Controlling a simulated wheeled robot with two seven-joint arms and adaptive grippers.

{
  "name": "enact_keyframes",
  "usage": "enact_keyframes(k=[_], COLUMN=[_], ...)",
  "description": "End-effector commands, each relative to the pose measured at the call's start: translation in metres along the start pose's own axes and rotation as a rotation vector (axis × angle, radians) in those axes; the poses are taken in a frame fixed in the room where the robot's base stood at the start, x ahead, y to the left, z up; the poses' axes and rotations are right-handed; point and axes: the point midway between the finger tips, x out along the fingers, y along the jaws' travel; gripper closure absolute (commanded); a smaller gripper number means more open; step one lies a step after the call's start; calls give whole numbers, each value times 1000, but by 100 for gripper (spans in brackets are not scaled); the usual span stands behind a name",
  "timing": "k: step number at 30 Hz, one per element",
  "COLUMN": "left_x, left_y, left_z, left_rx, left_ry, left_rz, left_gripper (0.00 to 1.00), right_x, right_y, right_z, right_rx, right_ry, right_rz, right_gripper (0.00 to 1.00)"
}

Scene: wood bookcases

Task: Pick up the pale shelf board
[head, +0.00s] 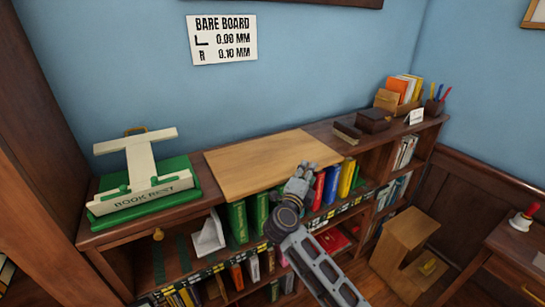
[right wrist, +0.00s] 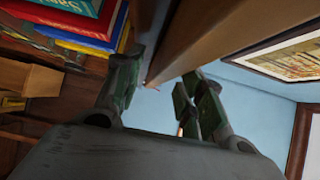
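The pale shelf board (head: 262,165) lies flat on top of the dark wood bookcase, between the book rest and the small dark boxes. My right gripper (head: 306,168) is at the board's front right edge, above the row of upright books. In the right wrist view my right gripper (right wrist: 160,92) has its two fingers spread apart, with brown wood edges (right wrist: 205,38) just beyond and between the tips. Blue wall shows in the gap. I cannot tell whether either finger touches the board. My left gripper is not in view.
A green and white book rest (head: 145,180) stands left of the board. Dark boxes (head: 373,121), an orange file holder and a pen cup stand to its right. A wall sign (head: 222,39) reads "BARE BOARD", L 0.00 MM, R 0.10 MM. A wooden step piece (head: 405,240) stands at lower right.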

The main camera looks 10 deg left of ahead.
Motion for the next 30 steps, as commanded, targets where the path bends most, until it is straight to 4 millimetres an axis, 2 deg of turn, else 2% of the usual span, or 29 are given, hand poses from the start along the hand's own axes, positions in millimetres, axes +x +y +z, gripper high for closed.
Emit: enact_keyframes(k=[18, 27, 30], left_x=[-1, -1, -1], left_y=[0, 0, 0], left_z=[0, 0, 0], left_rx=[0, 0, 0], left_ry=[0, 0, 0], left_rz=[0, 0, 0], left_gripper=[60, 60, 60], right_x=[5, 5, 5], right_y=[0, 0, 0], right_z=[0, 0, 0], right_rx=[1, 1, 1], right_ry=[0, 0, 0], right_rz=[1, 1, 1], right_gripper=[62, 100, 100])
